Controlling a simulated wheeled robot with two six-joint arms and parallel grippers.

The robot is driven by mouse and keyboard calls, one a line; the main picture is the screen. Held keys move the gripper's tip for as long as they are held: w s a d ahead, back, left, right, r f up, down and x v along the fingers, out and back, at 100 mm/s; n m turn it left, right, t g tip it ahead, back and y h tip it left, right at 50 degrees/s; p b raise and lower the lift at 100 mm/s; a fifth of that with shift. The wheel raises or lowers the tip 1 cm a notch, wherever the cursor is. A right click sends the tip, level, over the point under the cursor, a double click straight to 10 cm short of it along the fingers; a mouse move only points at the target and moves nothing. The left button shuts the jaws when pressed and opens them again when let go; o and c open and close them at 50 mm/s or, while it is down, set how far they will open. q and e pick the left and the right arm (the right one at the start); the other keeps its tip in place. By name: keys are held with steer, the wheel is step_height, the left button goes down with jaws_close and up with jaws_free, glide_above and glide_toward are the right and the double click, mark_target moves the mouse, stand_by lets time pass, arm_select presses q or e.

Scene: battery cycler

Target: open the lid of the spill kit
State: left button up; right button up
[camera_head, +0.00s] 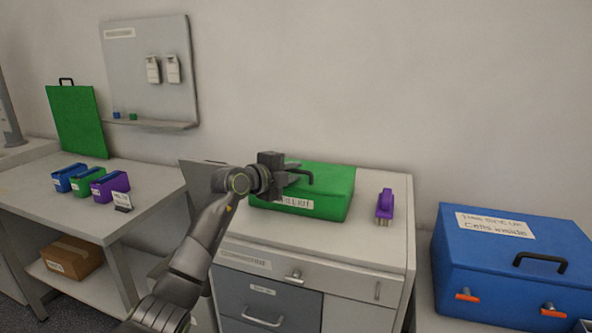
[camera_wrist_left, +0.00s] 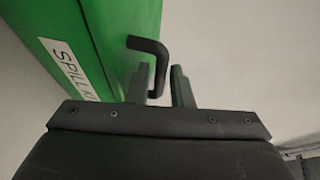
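The spill kit (camera_head: 330,194) is a green box with a white label, on the white cabinet top in the head view. Its green lid looks closed. Its black handle (camera_head: 301,173) stands on the lid; in the left wrist view the handle (camera_wrist_left: 149,46) shows bent, with its end between my fingers. My left gripper (camera_head: 296,172) is at the handle, with its fingers (camera_wrist_left: 163,84) on both sides of it and a gap left between them. Part of the box's left side is hidden behind my left gripper. My right gripper is in neither view.
A blue box (camera_head: 510,265) with orange latches is at the right. Several coloured holders (camera_head: 110,185) stand on the left table (camera_head: 150,185). A wall board (camera_head: 150,65) hangs behind.

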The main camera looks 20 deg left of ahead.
arm_select(q)
steer(key=shift+x, duration=0.75)
jaws_close()
